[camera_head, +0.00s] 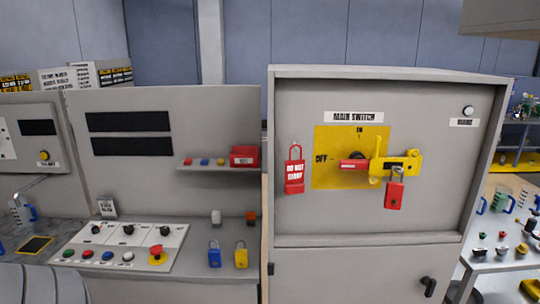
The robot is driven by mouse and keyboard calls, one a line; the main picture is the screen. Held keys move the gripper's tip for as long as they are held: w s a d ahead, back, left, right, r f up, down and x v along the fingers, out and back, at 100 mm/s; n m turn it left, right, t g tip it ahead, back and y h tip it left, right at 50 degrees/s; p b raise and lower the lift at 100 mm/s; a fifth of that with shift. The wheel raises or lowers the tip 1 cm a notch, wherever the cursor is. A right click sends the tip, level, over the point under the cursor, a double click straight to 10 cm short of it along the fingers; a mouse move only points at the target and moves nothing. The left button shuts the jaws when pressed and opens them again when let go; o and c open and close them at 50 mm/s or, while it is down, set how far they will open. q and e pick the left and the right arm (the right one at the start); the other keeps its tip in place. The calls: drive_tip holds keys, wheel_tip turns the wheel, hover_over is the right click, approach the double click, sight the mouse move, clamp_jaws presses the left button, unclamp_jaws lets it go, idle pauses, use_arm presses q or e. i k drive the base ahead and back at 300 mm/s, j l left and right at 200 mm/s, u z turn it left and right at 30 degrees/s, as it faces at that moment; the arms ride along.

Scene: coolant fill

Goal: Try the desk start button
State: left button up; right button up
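The desk control panel (120,243) is a white sloped plate at the lower left. Its front row holds a green button (68,253), a red button (87,254), a blue button (107,256), a white button (127,257) and a red mushroom button (156,253) on yellow. The button labels are too small to read. Dark knobs line the back row. On the cabinet, the red main switch handle (353,164) points left toward OFF. A yellow hasp (405,163) with a red padlock (395,195) sits beside it. Neither gripper is in view.
A blue padlock (214,256) and a yellow padlock (241,257) are on the desk right of the panel. A shelf (205,166) above holds a red box (244,155). The grey cabinet (300,215) bounds the desk's right side.

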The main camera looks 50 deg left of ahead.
sight(69, 251)
drive_tip(key=u, duration=2.6)
